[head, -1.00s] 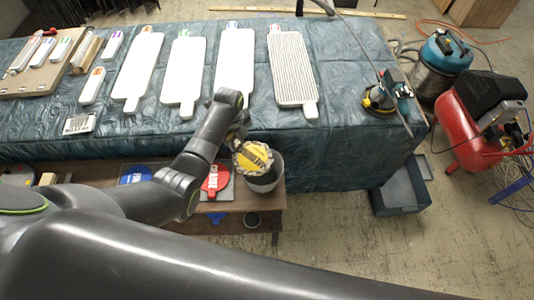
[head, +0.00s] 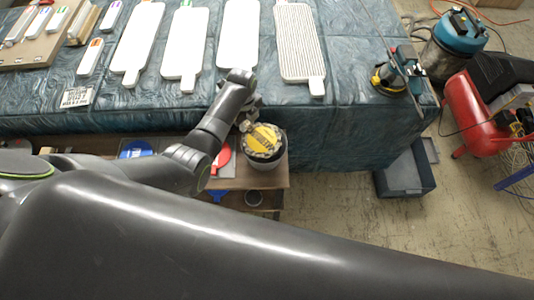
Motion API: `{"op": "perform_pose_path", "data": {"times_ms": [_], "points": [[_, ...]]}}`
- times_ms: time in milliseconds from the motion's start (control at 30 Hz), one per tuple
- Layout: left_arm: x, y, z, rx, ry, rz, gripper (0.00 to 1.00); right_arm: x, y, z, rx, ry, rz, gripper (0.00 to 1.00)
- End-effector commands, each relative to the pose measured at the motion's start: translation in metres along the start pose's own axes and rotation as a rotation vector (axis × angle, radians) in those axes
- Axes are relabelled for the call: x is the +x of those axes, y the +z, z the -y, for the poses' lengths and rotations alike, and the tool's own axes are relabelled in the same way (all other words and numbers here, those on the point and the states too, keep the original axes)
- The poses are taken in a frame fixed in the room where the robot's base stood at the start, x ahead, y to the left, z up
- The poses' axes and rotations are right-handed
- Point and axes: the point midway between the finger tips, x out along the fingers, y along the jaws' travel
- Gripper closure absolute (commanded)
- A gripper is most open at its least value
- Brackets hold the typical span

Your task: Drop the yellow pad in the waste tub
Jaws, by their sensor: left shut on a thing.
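The yellow pad (head: 262,140) is a round disc with a yellow face, dark lettering and a pale, worn rim. The pad appears over the tub's mouth and covers most of the opening, so the inside is hidden. I cannot tell how far above the rim it is. My right gripper is not in view.
The cloth-covered table (head: 330,125) stands behind, with several white boards and a yellow-black sander (head: 390,80). A grey crate (head: 407,170) stands on the floor at right.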

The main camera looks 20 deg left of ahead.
Motion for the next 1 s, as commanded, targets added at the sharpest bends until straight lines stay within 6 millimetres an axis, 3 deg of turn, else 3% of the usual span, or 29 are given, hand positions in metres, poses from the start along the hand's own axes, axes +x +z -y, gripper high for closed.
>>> {"op": "perform_pose_path", "data": {"times_ms": [100,400,433,600,1000], "points": [[0.0089,0.0002,0.0,0.0,0.0,0.0,0.95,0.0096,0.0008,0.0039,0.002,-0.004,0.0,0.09],[0.008,0.0002,0.0,0.0,0.0,0.0,0.95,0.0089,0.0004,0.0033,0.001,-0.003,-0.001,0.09],[0.008,0.0002,0.0,0.0,0.0,0.0,0.7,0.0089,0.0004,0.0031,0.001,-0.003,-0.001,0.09],[0.008,0.0002,0.0,0.0,0.0,0.0,0.48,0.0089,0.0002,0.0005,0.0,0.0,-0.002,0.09],[0.0008,0.0005,0.0006,0.0,-0.002,0.001,0.48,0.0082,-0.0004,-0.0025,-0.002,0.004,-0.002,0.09]]}}
